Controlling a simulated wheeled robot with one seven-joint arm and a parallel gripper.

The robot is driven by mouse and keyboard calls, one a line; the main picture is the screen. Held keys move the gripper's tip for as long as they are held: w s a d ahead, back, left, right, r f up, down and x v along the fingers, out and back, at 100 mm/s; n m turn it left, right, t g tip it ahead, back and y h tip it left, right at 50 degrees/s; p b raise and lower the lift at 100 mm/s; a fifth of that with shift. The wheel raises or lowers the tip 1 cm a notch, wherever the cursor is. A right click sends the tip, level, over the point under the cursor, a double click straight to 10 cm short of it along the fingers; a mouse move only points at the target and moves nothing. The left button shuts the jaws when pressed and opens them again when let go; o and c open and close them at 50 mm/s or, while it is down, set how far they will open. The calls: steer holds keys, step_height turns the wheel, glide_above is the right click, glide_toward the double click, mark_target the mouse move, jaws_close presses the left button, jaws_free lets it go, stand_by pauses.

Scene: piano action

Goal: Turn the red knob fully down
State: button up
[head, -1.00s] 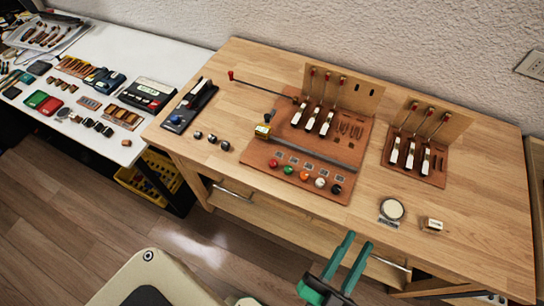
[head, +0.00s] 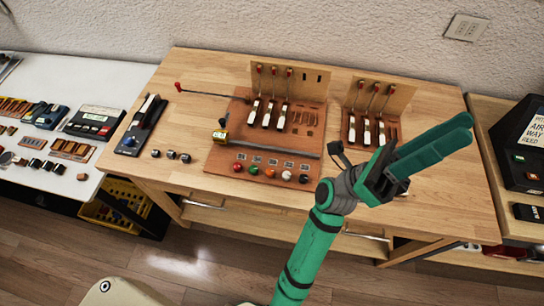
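The red knob (head: 238,168) is the leftmost of a row of coloured round knobs along the front edge of the brown board (head: 226,153) on the wooden table. My green gripper (head: 469,128) is raised over the right part of the table, well to the right of the red knob and touching nothing that I can see. Its fingers point to the upper right and nearly overlap in this view, so the gap between them is unclear. No object shows between them. My arm hides part of the table's front right.
Green (head: 254,170), orange (head: 270,173), white (head: 287,175) and black (head: 304,179) knobs stand beside the red one. A metal rail (head: 270,146) lies behind them. Upright key levers (head: 271,113) stand farther back. A red-tipped rod (head: 210,92) sticks out left.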

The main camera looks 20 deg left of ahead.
steer(key=d+f+m+g+y, duration=0.3)
steer(key=d+m+g+y, duration=0.35)
steer(key=m+g, duration=0.9)
steer(key=m+t+y, duration=0.4)
steer(key=m+y, duration=0.2)
steer(key=y, duration=1.7)
glide_above(237, 165)
step_height(237, 165, down, 23)
steer(key=shift+h, duration=0.25)
step_height(237, 165, down, 11)
steer(key=shift+r, duration=0.15)
